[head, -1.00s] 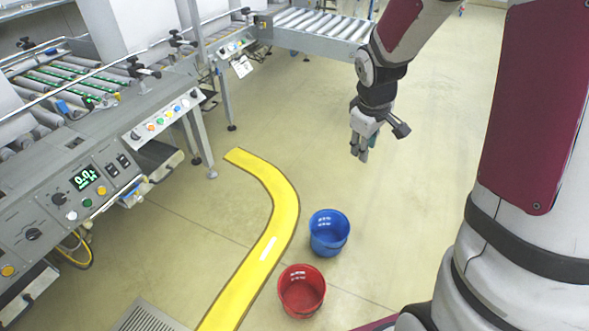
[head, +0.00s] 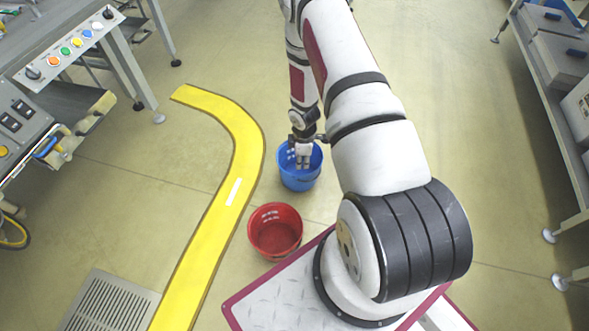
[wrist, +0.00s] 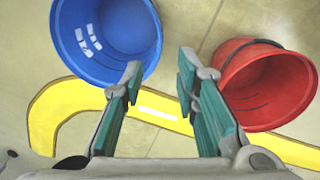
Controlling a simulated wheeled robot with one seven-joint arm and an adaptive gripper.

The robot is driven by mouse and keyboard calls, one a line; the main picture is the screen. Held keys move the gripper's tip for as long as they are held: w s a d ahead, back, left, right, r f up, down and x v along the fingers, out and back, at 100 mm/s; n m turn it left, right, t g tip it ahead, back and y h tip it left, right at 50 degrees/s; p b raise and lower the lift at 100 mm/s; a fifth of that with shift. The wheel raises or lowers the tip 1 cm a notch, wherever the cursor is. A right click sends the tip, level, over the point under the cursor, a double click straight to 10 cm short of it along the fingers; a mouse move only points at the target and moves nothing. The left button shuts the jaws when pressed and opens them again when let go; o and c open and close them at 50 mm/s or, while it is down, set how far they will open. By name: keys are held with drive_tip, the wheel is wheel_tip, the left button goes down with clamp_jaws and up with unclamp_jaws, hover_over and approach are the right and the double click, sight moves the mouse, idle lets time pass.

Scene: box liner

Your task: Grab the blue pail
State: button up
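The blue pail (head: 299,178) stands upright on the floor in the head view, beside the yellow line. In the wrist view the blue pail (wrist: 108,42) is at the top left, cut off by the picture's edge, with its open mouth facing the camera. My gripper (head: 303,163) shows over the pail in the head view, hiding part of its mouth. In the wrist view my gripper (wrist: 158,80) is open, with nothing between its teal-padded fingers. The left fingertip overlaps the pail's lower rim in that view. I cannot tell whether it touches.
A red pail (head: 275,232) stands close by, nearer my base; it also shows at the right of the wrist view (wrist: 268,85). A curved yellow floor line (head: 232,190) runs to the left. A machine with buttons (head: 75,45) is at upper left, grey racking (head: 545,85) at right.

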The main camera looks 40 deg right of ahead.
drive_tip(key=b, duration=0.3)
hover_over(301, 180)
wheel_tip(301, 180, down, 9)
drive_tip(key=shift+f+b, duration=1.9)
drive_tip(key=shift+f, duration=0.6)
clamp_jaws()
